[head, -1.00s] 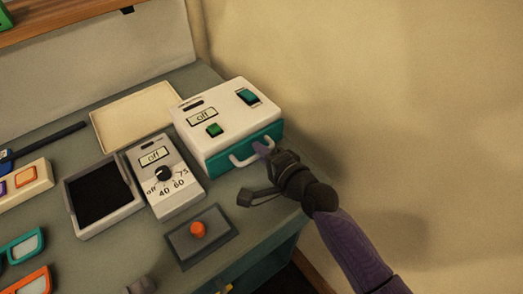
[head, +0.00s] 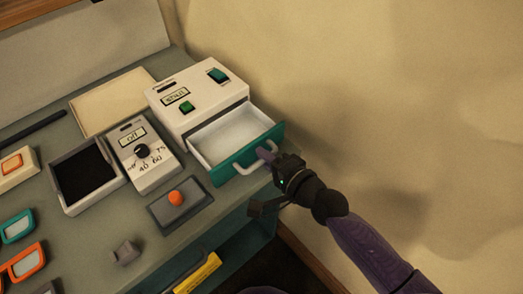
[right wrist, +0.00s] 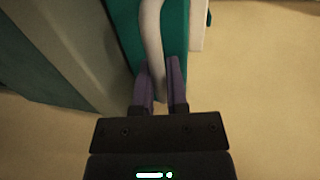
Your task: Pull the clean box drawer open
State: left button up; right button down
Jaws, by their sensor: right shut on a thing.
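The clean box (head: 200,90) is a white box at the back right of the bench, with a small display, a green button and a teal switch on top. Its drawer (head: 228,140) has a teal front and a white handle (head: 250,167), and it stands pulled out with its pale, empty inside showing. My right gripper (head: 268,155) is shut on the handle at its right part. In the right wrist view the purple fingers (right wrist: 159,85) sit on both sides of the white handle (right wrist: 151,40), close to the teal front. My left gripper is not in view.
A dial box (head: 145,160), a dark-floored tray (head: 62,205) and a grey plate with an orange knob (head: 176,199) stand left of the drawer. Orange-framed goggles (head: 27,262) lie at the front left. A wall is close on the right.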

jog(key=c, duration=0.7)
grip_release()
jog(key=shift+w, duration=0.1)
jog(key=p+v, duration=0.1)
jog(key=v, duration=0.9)
jog(key=shift+a, duration=0.1)
